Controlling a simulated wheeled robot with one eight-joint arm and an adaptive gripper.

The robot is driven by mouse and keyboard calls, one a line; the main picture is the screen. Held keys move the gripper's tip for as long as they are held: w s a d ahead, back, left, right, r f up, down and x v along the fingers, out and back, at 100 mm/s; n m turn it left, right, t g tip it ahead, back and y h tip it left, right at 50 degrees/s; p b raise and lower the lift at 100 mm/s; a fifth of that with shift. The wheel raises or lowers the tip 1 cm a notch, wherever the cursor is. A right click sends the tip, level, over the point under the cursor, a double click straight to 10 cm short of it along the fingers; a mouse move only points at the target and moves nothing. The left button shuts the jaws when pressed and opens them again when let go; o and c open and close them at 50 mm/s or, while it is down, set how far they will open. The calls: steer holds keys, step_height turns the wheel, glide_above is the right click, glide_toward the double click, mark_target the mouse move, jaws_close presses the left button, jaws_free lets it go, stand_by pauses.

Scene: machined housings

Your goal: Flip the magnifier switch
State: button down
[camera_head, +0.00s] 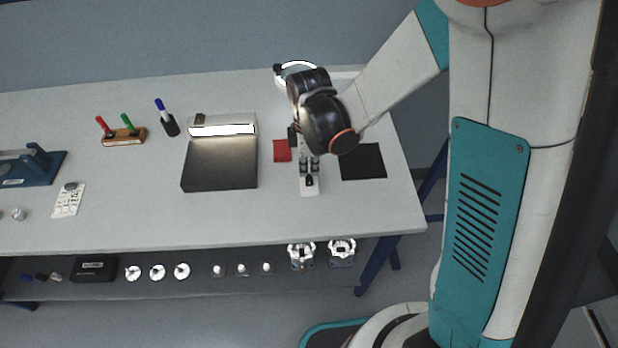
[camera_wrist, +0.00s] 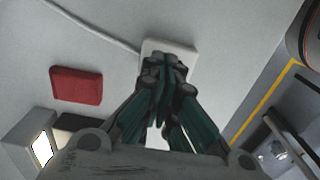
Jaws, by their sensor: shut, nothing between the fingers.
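The magnifier (camera_head: 297,65) stands at the back of the table; its ring shows bright white, and my arm hides part of it. A small white switch box (camera_head: 309,190) lies on the table in front of it. In the wrist view the box (camera_wrist: 184,47) has a pale cable running off to the upper left. My gripper (camera_head: 309,180) is shut and empty, pointing down over the box. In the wrist view the fingertips (camera_wrist: 166,66) overlap the box and hide its middle, including any rocker. I cannot tell whether they touch it.
A red pad (camera_head: 282,151) and a black mat (camera_head: 363,162) lie beside my gripper. A light-topped dark panel (camera_head: 220,165) is to the left, with a pen holder (camera_head: 124,137) farther left. The table's front edge is close. Several parts sit on the shelf below.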

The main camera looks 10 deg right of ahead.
mark_target(309, 175)
steer(key=shift+f+b, duration=0.6)
steer(key=shift+f, duration=0.1)
stand_by(0.3)
steer(key=shift+r, duration=0.1)
steer(key=shift+r+p, duration=2.35)
steer(key=shift+r, duration=1.1)
steer(key=shift+d+r, duration=0.1)
steer(key=shift+r, duration=0.05)
steer(key=d+r+m+t, duration=0.2)
steer(key=d+r+m, duration=0.2)
steer(key=r, duration=0.4)
steer(key=s+d+r+m+t+b, duration=0.1)
steer(key=s+d+r+m+t, duration=0.1)
steer(key=s+d+m, duration=0.3)
steer(key=s+d+r+m+t+b, duration=0.2)
steer(key=s+d+r+m, duration=0.3)
steer(key=s+m, duration=0.3)
steer(key=shift+r+m+t, duration=0.3)
steer(key=shift+t, duration=0.3)
